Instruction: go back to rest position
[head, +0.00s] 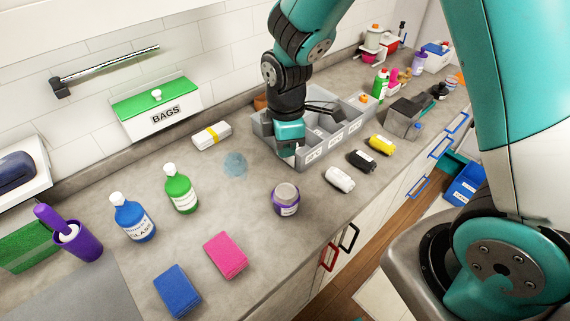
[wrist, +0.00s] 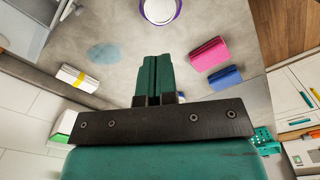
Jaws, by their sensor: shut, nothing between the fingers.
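My gripper (wrist: 153,78) is shut and empty in the wrist view, its two teal fingers pressed together above the grey counter (wrist: 125,30). In the head view my gripper (head: 287,149) points down at the near-left end of the grey divided caddy (head: 325,139). Whether it touches the caddy cannot be told. My teal arm reaches in from the top and hides part of the wall and the caddy.
White, black and yellow rolls (head: 381,144) lie by the caddy. A bluish wet patch (head: 236,164) lies left.

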